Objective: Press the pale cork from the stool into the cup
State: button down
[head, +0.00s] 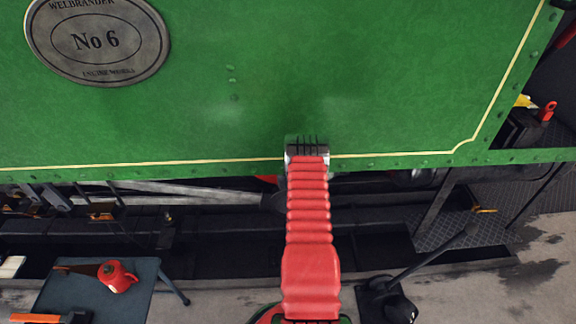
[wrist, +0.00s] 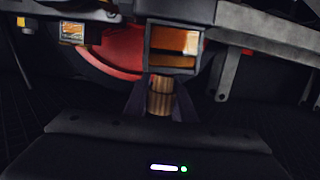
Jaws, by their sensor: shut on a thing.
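In the wrist view my gripper (wrist: 160,88) is shut on the pale cork (wrist: 160,101), a light brown ribbed cylinder between two dark fingers. Straight ahead of the cork is a square, grey-rimmed cup (wrist: 148,50) with an amber-brown inside. The cork's far end overlaps the cup's lower edge in the picture; I cannot tell whether they touch. In the head view my red sleeved arm reaches to the lower edge of the green side panel, and my gripper, the cork and the cup are hidden there. The blue-grey stool (head: 60,283) stands at the lower left.
A red oil can (head: 117,276) stands on the stool. In the wrist view a red wheel (wrist: 105,55) and grey rods (wrist: 234,63) crowd around the cup. A second small box (wrist: 73,31) is at upper left.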

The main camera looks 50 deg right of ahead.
jog(key=shift+f, duration=1)
dwell(1.3)
jog(key=c, duration=1.4)
grip_release()
jog(key=shift+s, duration=0.1)
jog(key=shift+s+a+r, duration=0.15)
jog(key=shift+s+a, duration=0.2)
jog(key=shift+a, duration=0.05)
jog(key=v, duration=1.2)
jog(key=shift+s+a, duration=0.25)
